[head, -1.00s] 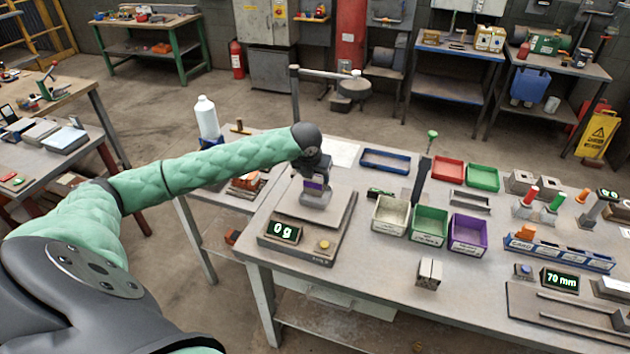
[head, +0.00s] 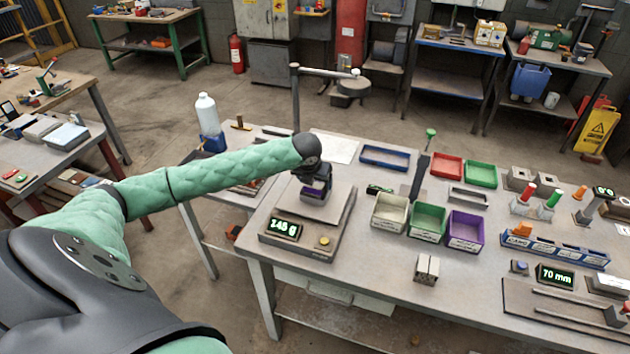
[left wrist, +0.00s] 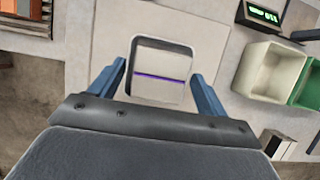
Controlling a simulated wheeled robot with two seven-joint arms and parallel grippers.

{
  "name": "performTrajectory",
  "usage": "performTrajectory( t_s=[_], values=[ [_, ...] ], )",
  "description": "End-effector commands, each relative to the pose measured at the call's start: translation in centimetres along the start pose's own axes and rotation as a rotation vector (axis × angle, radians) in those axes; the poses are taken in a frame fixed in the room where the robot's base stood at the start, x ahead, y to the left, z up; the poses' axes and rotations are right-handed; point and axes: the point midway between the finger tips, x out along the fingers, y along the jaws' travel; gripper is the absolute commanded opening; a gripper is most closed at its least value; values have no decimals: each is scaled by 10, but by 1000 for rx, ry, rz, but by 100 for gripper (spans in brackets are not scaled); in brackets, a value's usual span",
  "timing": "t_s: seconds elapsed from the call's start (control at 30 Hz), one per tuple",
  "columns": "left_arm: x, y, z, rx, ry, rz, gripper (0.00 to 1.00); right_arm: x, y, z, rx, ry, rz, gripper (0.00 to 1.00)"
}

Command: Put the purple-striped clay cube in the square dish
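The clay cube with a purple stripe (left wrist: 160,86) sits inside the pale square dish (left wrist: 163,40) in the left wrist view. The dish rests on the scale plate (head: 339,200), and the scale display (head: 284,229) reads about 145 g. My left gripper (left wrist: 158,72) is open, its two blue fingers apart on either side of the dish, with visible gaps to the cube. In the head view my left gripper (head: 317,184) is right above the dish and partly hides the cube. My right gripper is not in view.
To the right of the scale stand white (head: 389,213), green (head: 427,222) and purple (head: 466,231) bins. A post with a swing arm (head: 296,100) rises behind the scale. Bare tabletop lies right of the scale's front.

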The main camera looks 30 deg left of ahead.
Motion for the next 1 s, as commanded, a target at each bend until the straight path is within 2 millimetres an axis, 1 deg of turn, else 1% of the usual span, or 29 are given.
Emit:
performTrajectory(
  t_s=[0.17, 0.3, 0.33, 0.4, 0.43, 0.7, 0.8, 1.0],
  values=[
    [-2, 0, 1, 0, -1, 0, 76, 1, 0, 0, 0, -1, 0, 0],
    [-13, 1, 1, 0, -2, 0, 76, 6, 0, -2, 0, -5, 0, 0],
    [-17, 1, 1, 0, -2, 0, 76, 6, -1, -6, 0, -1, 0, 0],
    [-28, 0, 0, 1, -4, 0, 76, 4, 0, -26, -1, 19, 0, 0],
    [-34, 1, 0, 2, -4, 1, 76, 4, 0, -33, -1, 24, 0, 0],
    [-86, 1, 0, 1, -3, 1, 76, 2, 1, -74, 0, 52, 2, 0],
    [-101, 0, 1, 0, -3, 0, 76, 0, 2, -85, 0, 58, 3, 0],
    [-118, 0, 1, 0, -2, 0, 76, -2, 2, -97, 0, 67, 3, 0]
  ],
)
